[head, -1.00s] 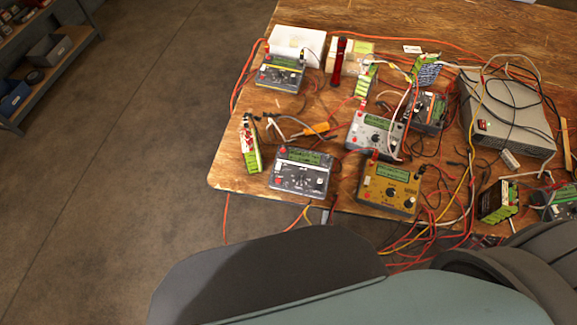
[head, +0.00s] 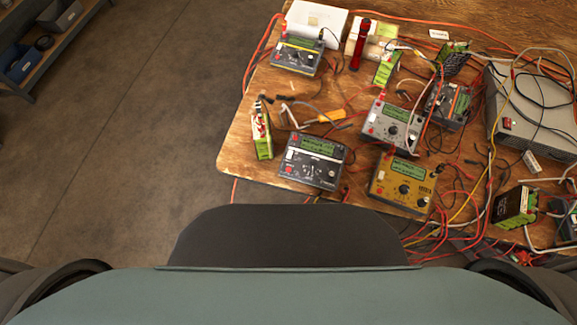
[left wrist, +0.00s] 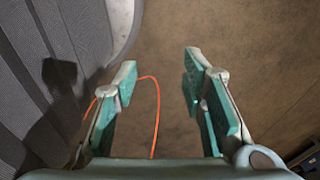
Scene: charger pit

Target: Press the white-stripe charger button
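Several chargers stand on the wooden table in the head view. A dark one with a thin white stripe across its face, the white-stripe charger (head: 312,161), is near the table's front left edge. It has a green screen; its button is too small to make out surely. My left gripper (left wrist: 158,75) is open and empty in the left wrist view, with bare floor and an orange cable behind its fingers. Neither gripper shows in the head view, so the left gripper is apart from the charger. My right gripper is not in view.
A yellow charger (head: 402,187) stands to its right, a grey charger (head: 393,125) behind it and a green battery pack (head: 262,136) to its left. Loose cables cover much of the wooden table (head: 238,150). The floor (head: 130,130) on the left is clear.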

